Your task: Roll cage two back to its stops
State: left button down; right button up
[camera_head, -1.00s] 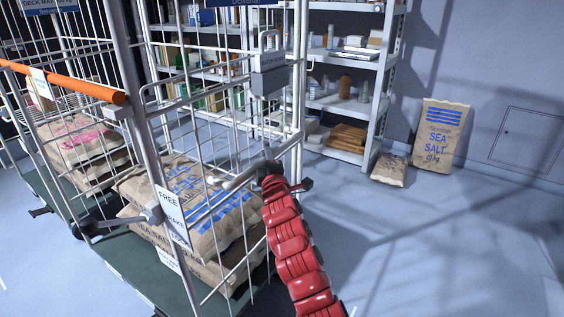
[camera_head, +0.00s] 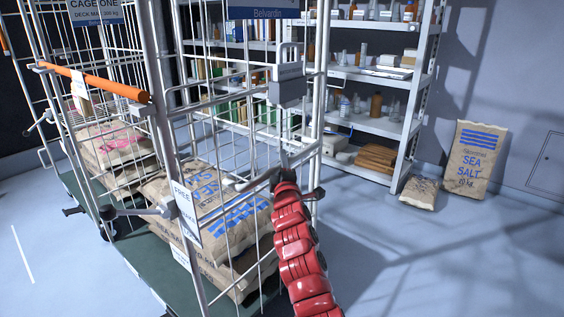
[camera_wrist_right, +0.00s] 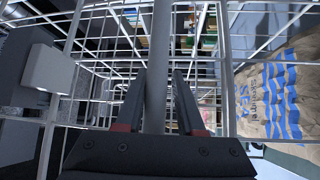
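A wire roll cage (camera_head: 170,130) with an orange bar (camera_head: 95,82) and a green deck (camera_head: 165,288) fills the left half of the head view. It holds stacked brown salt sacks (camera_head: 225,208). A label reading "CAGE ONE" (camera_head: 97,8) hangs at upper left; I see no readable cage-two label, and cannot tell where one cage ends. My right gripper (camera_head: 280,172) is at the cage's near right side. My left gripper is out of view.
A shelf rack (camera_head: 385,125) stands behind with bottles and boxes. A large sea salt sack (camera_head: 475,160) leans on the wall, with a small sack (camera_head: 420,192) beside it. The floor on the right is clear. A white line (camera_head: 22,255) marks the floor at left.

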jog(key=o, duration=0.3)
jog(key=shift+w+d+f, duration=0.1)
jog(key=shift+w+f, duration=0.1)
jog(key=shift+f, duration=0.1)
jog(key=shift+o, duration=0.2)
jog(key=shift+r, duration=0.2)
jog(key=shift+s, duration=0.1)
jog(key=p+v, duration=0.1)
jog(key=v, duration=1.6)
jog(key=shift+s+p, duration=0.15)
jog(key=shift+p, duration=0.15)
jog(key=shift+d, duration=0.1)
